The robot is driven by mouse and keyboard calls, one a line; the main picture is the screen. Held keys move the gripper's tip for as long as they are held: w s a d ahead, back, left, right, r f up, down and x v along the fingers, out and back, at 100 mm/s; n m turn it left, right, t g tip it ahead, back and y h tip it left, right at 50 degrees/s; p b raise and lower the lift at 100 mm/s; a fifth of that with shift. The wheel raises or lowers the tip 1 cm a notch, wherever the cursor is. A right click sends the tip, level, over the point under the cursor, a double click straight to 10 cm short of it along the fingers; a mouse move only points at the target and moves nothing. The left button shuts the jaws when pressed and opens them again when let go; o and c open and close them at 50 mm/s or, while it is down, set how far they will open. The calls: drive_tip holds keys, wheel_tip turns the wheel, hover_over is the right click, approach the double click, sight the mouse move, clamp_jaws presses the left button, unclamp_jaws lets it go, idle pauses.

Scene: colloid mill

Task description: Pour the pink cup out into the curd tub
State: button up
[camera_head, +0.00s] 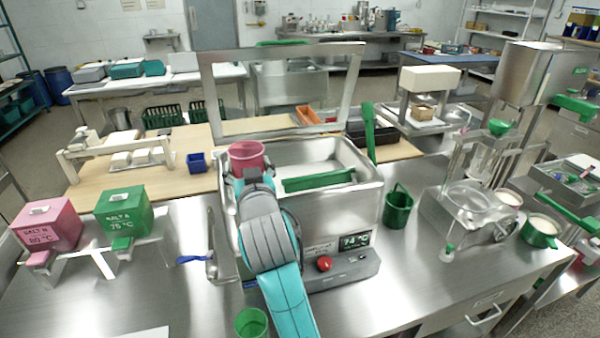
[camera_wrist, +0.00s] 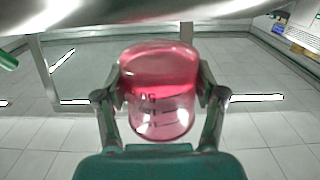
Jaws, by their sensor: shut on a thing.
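The pink cup (camera_head: 246,154) is held in my gripper (camera_head: 249,169), above the left rim of a large open steel tub. Its mouth faces up in the head view; any slight tilt is hard to judge. In the wrist view the translucent pink cup (camera_wrist: 158,88) sits between the two fingers of my gripper (camera_wrist: 160,95), which touch its sides. What the cup holds is not clear. The steel tub (camera_head: 355,200), which looks like the curd tub, has a green bar inside and a display on its front. My arm hides part of its left front.
A pink box (camera_head: 48,228) and a green box (camera_head: 125,215) stand at the left. A green cup (camera_head: 251,323) is at the front edge. A green bucket (camera_head: 397,208) stands right of the tub. A steel frame (camera_head: 207,100) rises behind it. A green paddle (camera_head: 368,130) stands at its right corner.

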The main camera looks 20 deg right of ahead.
drive_tip(key=shift+d, duration=0.1)
idle(0.3)
drive_tip(key=shift+d+f+m, duration=0.4)
drive_tip(key=shift+d+m, duration=0.1)
drive_tip(key=shift+m, duration=0.5)
drive_tip(key=shift+d+r+m, duration=0.45)
drive_tip(key=shift+d+m, duration=0.05)
drive_tip(key=shift+m, duration=0.4)
drive_tip(key=d+m, duration=0.1)
drive_tip(key=m, duration=0.1)
drive_tip(key=m+y, duration=0.1)
drive_tip(key=m, duration=0.1)
drive_tip(key=d+m, duration=0.1)
drive_tip(key=m, duration=0.1)
drive_tip(key=shift+w+d+m+g, duration=0.15)
drive_tip(key=shift+d+m+g, duration=0.15)
drive_tip(key=shift+d+g, duration=0.1)
drive_tip(key=shift+f+m+p, duration=0.2)
drive_tip(key=shift+m+p, duration=0.15)
drive_tip(key=shift+m, duration=0.25)
drive_tip(key=shift+r+y, duration=0.1)
drive_tip(key=shift+y, duration=0.3)
